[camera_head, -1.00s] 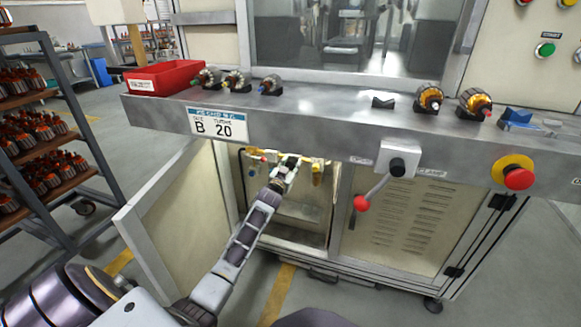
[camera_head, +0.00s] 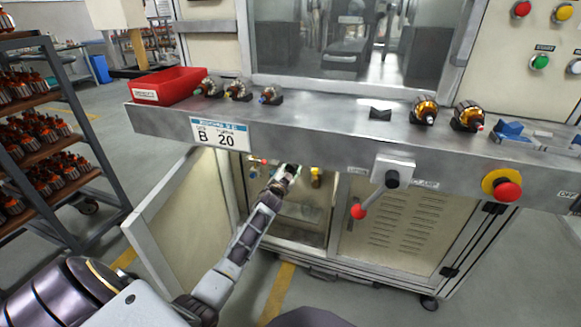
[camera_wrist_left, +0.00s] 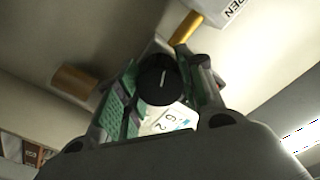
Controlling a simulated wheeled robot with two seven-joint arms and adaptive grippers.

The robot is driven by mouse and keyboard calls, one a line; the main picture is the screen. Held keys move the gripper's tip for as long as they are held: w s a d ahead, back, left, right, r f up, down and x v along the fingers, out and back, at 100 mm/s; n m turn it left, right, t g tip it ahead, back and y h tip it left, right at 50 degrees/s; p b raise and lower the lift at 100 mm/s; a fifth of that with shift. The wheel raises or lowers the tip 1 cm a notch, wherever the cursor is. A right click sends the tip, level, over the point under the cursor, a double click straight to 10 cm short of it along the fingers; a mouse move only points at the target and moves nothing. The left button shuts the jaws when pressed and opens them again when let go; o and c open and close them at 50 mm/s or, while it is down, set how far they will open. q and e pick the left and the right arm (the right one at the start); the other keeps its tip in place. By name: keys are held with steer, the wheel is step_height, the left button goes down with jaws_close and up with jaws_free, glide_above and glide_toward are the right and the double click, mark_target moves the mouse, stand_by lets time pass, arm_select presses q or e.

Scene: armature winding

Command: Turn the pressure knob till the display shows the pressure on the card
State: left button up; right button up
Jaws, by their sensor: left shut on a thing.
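The black pressure knob (camera_wrist_left: 160,80) with a white pointer line is between the fingers of my left gripper (camera_wrist_left: 165,95) in the left wrist view. The gripper is shut on it. Below the knob a pale label or display (camera_wrist_left: 172,120) shows part of its digits, tilted and partly covered, so I cannot read it for sure. In the head view my left gripper (camera_head: 287,172) reaches into the open cabinet (camera_head: 300,212) under the bench and hides the knob. The card (camera_head: 220,134) on the bench front reads B and 20. My right gripper is not in view.
The open cabinet door (camera_head: 180,200) stands left of my left arm. A lever with a red ball (camera_head: 358,211) and a red stop button (camera_head: 507,191) are on the right. A red bin (camera_head: 163,86) and several armatures sit on the bench.

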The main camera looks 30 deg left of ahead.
arm_select(q)
steer(key=shift+m, duration=1.2)
steer(key=o, duration=1)
steer(key=shift+s, duration=0.1)
steer(key=shift+v, duration=5.85)
steer(key=shift+f, duration=0.1)
